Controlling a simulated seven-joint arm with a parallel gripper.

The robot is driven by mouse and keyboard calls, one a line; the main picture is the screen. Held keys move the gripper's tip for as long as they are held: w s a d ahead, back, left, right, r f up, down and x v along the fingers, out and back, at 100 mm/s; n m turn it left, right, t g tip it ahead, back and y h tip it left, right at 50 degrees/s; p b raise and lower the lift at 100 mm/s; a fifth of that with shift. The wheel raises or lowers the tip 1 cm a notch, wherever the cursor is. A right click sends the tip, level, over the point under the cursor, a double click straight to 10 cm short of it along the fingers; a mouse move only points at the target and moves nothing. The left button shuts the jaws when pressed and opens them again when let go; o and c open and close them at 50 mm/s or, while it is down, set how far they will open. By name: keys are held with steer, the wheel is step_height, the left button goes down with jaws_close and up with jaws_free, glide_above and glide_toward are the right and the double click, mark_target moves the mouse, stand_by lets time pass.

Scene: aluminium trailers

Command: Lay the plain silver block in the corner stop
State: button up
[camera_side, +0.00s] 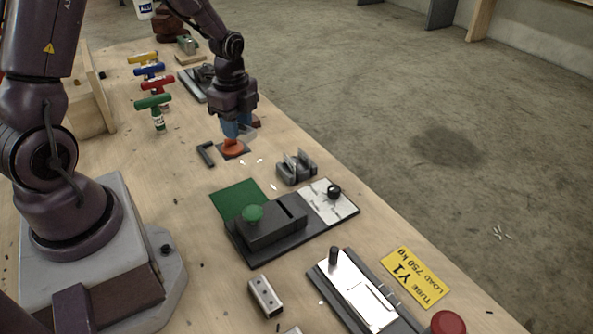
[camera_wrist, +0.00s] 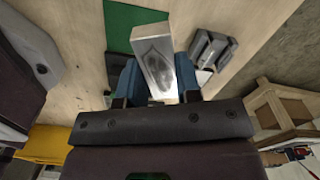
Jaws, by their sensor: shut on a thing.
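My gripper (camera_side: 238,128) points down over the far middle of the bench, its blue fingers shut on the plain silver block. In the wrist view the block (camera_wrist: 156,55) sits between the two blue fingers and sticks out past them, its broad face smooth with a dark reflection. In the side view the fingers mostly hide it. A dark L-shaped bracket (camera_side: 204,154), which looks like the corner stop, lies flat on the bench just left of the gripper. The block is apart from it. I cannot tell the block's exact height above the bench.
An orange piece on a dark plate (camera_side: 233,148) is right under my gripper. A grey slotted fixture (camera_side: 296,168) and a green-button box (camera_side: 265,226) stand nearer. A silver block with holes (camera_side: 264,296) lies in front. Coloured T-handles (camera_side: 154,102) stand left.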

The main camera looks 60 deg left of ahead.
steer(key=n, duration=0.3)
steer(key=d+n, duration=0.1)
steer(key=shift+w+r, duration=0.15)
steer(key=shift+r, duration=0.15)
steer(key=w+d+r+n, duration=0.2)
steer(key=d+r+n, duration=0.1)
steer(key=d+n, duration=0.25)
steer(key=w+d+r+n, duration=0.2)
steer(key=d+n, duration=0.2)
steer(key=d, duration=0.3)
steer(key=s+a+f+m, duration=0.1)
steer(key=a+m, duration=0.2)
steer(key=a, duration=0.1)
steer(key=s+a+f+m, duration=0.1)
steer(key=a+f+m, duration=0.1)
steer(key=a+m, duration=0.1)
steer(key=s+a+f+m, duration=0.2)
steer(key=a+m, duration=0.1)
steer(key=a, duration=0.2)
steer(key=shift+a, duration=0.4)
steer(key=m, duration=0.4)
steer(key=shift+s+a+f, duration=0.15)
steer(key=shift+a+f, duration=0.2)
steer(key=m, duration=0.5)
steer(key=shift+w+a, duration=0.1)
steer(key=shift+w, duration=0.1)
